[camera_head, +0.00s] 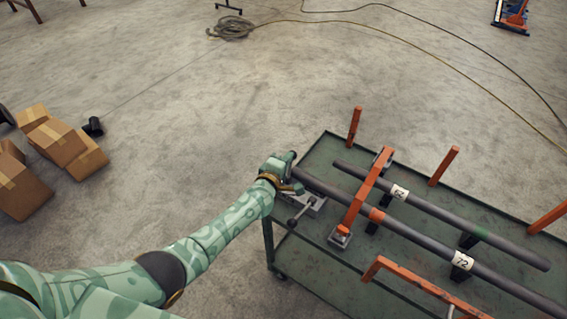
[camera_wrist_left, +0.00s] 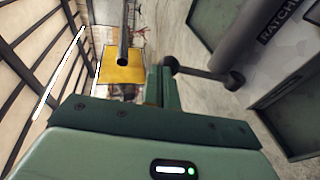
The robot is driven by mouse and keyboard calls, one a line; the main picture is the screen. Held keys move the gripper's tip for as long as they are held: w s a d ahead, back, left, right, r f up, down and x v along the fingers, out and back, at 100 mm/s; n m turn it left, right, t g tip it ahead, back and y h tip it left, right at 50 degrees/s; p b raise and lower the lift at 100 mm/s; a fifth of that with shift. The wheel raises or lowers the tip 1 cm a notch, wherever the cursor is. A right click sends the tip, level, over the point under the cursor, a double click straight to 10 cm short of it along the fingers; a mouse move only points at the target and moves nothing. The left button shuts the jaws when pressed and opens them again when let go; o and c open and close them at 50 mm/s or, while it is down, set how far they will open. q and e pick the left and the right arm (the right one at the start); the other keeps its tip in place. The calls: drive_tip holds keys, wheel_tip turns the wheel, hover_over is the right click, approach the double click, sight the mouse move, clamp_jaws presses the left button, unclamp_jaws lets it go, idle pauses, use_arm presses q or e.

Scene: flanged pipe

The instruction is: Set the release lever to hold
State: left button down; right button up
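My left gripper (camera_head: 288,180) is at the near left end of the cart, beside the end of the long dark pipe (camera_head: 460,262). A short lever (camera_head: 301,213) with a dark round knob shows just below the gripper, at a small light-grey block. In the left wrist view a dark lever bar (camera_wrist_left: 203,73) with rounded ends lies right of a green finger (camera_wrist_left: 158,86), by a grey cylinder (camera_wrist_left: 262,30) marked RATCHET. I cannot tell whether the finger touches the lever, and the gap between the fingers is not clear. My right gripper is out of view.
The green cart (camera_head: 318,254) carries a second dark pipe (camera_head: 450,215), orange posts (camera_head: 444,166) and an orange clamp bar (camera_head: 362,200). An orange handle (camera_head: 420,284) rises at its near edge. Cardboard boxes (camera_head: 58,142) lie at left. The floor beyond the cart is mostly clear.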

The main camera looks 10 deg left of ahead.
use_arm(q)
drive_tip(key=shift+w+d+r, duration=0.15)
drive_tip(key=shift+w+r, duration=0.05)
drive_tip(key=shift+w, duration=0.15)
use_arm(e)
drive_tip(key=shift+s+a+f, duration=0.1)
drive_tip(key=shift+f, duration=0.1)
use_arm(q)
drive_tip(key=shift+w+r, duration=0.1)
drive_tip(key=shift+r, duration=0.1)
